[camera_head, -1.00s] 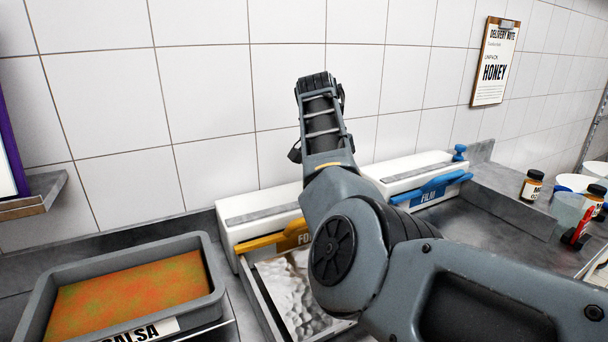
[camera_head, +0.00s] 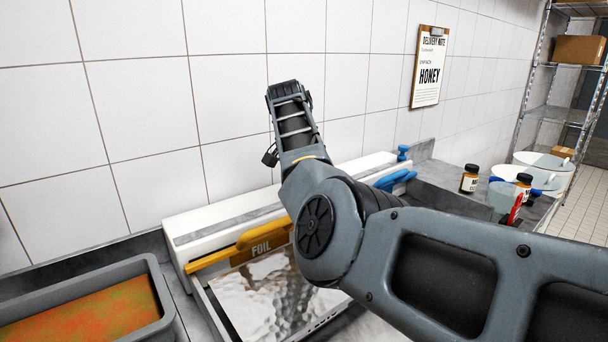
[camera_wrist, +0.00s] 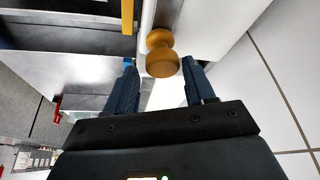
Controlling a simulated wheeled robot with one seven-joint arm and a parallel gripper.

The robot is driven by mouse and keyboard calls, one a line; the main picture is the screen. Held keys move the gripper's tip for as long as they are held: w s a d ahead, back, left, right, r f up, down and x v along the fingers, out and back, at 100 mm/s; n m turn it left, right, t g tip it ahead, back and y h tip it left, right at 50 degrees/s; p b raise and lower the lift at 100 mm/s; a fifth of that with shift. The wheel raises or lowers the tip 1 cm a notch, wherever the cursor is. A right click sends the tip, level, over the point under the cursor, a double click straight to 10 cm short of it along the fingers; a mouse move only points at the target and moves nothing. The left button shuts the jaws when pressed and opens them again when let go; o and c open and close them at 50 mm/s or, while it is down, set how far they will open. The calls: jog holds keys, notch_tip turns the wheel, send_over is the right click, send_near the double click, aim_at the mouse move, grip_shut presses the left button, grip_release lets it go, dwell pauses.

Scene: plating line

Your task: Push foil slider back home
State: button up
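The foil dispenser is a white box (camera_head: 225,213) with a yellow bar marked FOIL (camera_head: 262,245) along its front. A crinkled silver foil sheet (camera_head: 262,305) lies in front of it. In the wrist view, the yellow slider knob (camera_wrist: 161,55) sits beside the white edge, close to the yellow bar (camera_wrist: 127,14). My gripper (camera_wrist: 158,64) is open, its two dark blue fingers on either side of the knob near the tips. I cannot tell whether either finger touches it. In the head view my arm hides the knob and the gripper's fingers.
A film dispenser with a blue bar (camera_head: 394,181) and blue knob (camera_head: 403,152) stands right of the foil one. A grey salsa tray (camera_head: 160,290) is at left. Jars (camera_head: 469,179) and bowls stand at right. The tiled wall (camera_head: 140,120) rises close behind.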

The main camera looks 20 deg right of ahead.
jog(key=shift+o, duration=0.5)
jog(key=shift+a, duration=0.15)
jog(key=shift+a+r, duration=0.2)
jog(key=shift+r, duration=0.1)
jog(key=b+v, duration=0.1)
jog(key=v, duration=0.6)
jog(key=shift+s+d, duration=0.1)
jog(key=shift+d, duration=0.05)
